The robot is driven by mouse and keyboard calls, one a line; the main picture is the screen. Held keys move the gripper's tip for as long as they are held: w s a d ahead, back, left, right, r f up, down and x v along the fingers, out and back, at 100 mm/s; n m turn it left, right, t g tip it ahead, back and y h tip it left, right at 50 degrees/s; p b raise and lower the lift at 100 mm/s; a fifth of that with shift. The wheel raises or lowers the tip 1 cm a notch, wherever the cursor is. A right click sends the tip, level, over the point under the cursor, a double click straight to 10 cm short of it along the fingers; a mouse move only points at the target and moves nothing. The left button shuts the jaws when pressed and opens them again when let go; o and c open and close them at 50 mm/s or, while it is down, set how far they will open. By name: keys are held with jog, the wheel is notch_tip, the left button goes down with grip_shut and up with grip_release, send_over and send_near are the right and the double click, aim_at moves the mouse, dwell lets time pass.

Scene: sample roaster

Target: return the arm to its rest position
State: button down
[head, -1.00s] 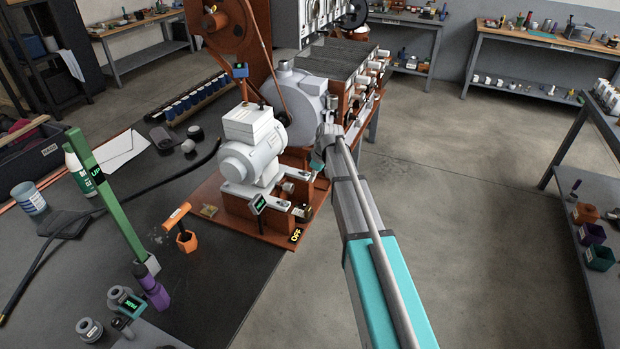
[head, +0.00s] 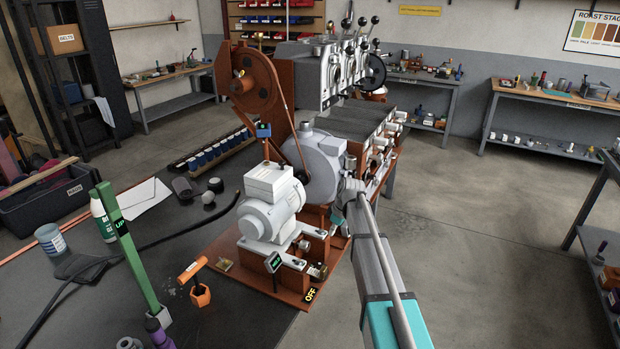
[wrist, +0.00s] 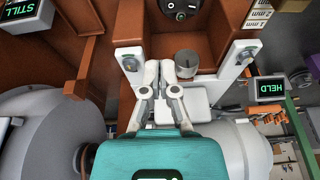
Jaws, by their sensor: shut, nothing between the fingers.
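My arm (head: 378,265) reaches from the bottom right of the head view toward the roaster's drive end. My gripper is mostly hidden there behind my wrist, beside the grey round housing and the motor. In the wrist view my gripper (wrist: 159,72) shows its two pale fingers close together, shut and empty. The fingers are over the brown machine frame, near a grey cylinder (wrist: 188,64) between two pale brackets. I cannot tell whether they touch anything.
The white motor (head: 270,205) stands left of my arm on a brown base. A green post (head: 130,250) marked UP rises from the dark bench. A display (wrist: 270,88) reads HELD, another (wrist: 20,10) STILL. Open floor (head: 455,250) lies to the right.

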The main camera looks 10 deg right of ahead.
jog(key=s+r+m+h+p, duration=0.1)
jog(key=s+m+p, duration=0.1)
jog(key=s, duration=0.8)
jog(key=s+r+m+g+h+p, duration=0.1)
jog(key=s+r+m+p, duration=0.1)
jog(key=s+m, duration=0.3)
jog(key=s+r+m+h+p, duration=0.1)
jog(key=s+m, duration=0.3)
jog(key=s, duration=1)
jog(key=shift+s+d+r+g+p, duration=0.35)
jog(key=shift+d+r+g+p, duration=0.1)
jog(key=shift+r, duration=0.15)
jog(key=shift+a, duration=0.1)
